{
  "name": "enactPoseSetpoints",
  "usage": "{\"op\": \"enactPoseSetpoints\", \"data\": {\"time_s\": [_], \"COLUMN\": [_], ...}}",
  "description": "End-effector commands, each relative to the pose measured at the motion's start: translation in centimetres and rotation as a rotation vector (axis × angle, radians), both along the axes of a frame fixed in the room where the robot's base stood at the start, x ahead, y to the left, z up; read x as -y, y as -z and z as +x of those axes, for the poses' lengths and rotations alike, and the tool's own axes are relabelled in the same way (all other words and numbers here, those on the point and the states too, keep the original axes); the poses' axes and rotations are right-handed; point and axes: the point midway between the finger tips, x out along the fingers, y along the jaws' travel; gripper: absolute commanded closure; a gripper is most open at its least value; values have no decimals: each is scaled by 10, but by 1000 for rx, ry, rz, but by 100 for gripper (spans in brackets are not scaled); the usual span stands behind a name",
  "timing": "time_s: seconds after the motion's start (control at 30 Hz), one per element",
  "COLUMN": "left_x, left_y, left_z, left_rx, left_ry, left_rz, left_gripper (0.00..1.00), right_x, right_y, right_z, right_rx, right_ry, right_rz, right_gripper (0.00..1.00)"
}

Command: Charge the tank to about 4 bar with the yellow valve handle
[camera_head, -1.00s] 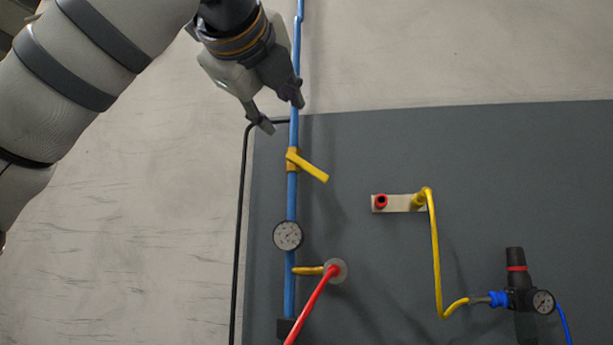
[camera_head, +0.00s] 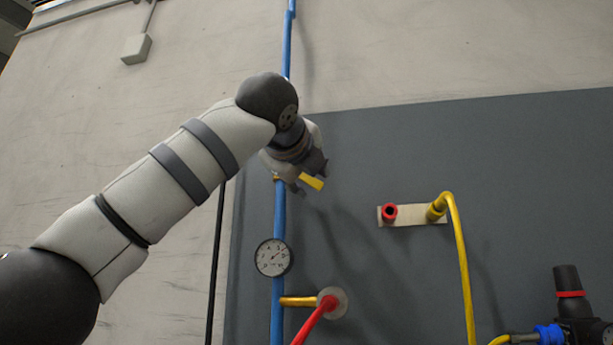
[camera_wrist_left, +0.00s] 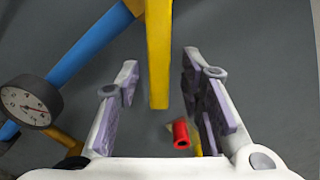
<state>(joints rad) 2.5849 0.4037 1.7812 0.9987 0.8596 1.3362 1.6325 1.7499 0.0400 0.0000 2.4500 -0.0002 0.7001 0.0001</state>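The yellow valve handle (camera_head: 312,182) slants down to the right from the blue pipe (camera_head: 279,225), partly hidden by my left gripper. In the left wrist view, the handle (camera_wrist_left: 158,60) reaches down between the two finger pads of my left gripper (camera_wrist_left: 160,95), with a gap on each side. The gripper (camera_head: 308,179) is open around the handle's end, and no contact shows. The round gauge (camera_head: 273,257) sits on the pipe below; its dial also shows in the left wrist view (camera_wrist_left: 30,103). The tank is not seen. My right gripper is not in view.
A red hose (camera_head: 318,318) leaves a fitting below the gauge. A pale plate (camera_head: 413,215) with a red port (camera_head: 389,212) and a yellow hose (camera_head: 462,265) is to the right. A black regulator (camera_head: 568,290) stands at lower right. A black cable (camera_head: 216,265) runs left of the pipe.

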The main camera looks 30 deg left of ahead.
Motion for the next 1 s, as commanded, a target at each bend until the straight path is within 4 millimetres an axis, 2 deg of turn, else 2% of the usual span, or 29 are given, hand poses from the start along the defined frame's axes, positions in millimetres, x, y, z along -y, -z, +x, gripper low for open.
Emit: {"op": "enactPoseSetpoints", "data": {"time_s": [0.27, 0.43, 0.77, 1.0], "left_x": [-1, -1, 0, 4], "left_y": [1, 1, 0, -7], "left_z": [4, 4, 4, 5], "left_rx": [-1, -1, 3, 28], "left_ry": [-1, -1, 0, 0], "left_rz": [1, 1, -12, -113], "left_gripper": [65, 100, 100, 100], "right_x": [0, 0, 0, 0], "right_y": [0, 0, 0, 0], "right_z": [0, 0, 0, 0], "right_rx": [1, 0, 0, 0], "right_ry": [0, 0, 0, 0], "right_rz": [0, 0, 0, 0], "right_gripper": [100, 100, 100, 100]}}
